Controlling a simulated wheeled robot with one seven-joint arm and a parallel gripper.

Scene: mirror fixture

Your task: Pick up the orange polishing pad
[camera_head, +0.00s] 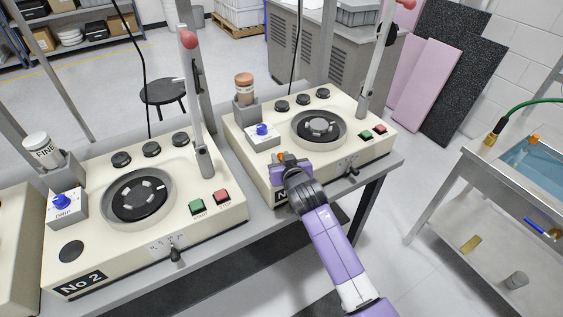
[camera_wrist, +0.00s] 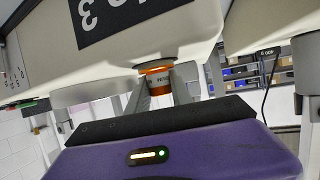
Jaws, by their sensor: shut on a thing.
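The orange polishing pad (camera_wrist: 158,78) shows in the wrist view as a short orange piece with a pale, lettered band. It sits between the two grey fingers of my gripper (camera_wrist: 160,95), which are shut on it. In the head view my gripper (camera_head: 281,160) is at the front left part of the far machine (camera_head: 345,155), and a small orange bit of the pad (camera_head: 281,156) shows at the fingertips. The fingers and wrist hide most of the pad there. I cannot tell whether it touches the machine.
A blue-knobbed drip box (camera_head: 262,137) and a holder with an orange-brown bottle (camera_head: 244,88) stand just behind my gripper. The machine marked No 2 (camera_head: 120,250) is at left. A metal sink bench (camera_head: 480,170) is at right, with open floor between.

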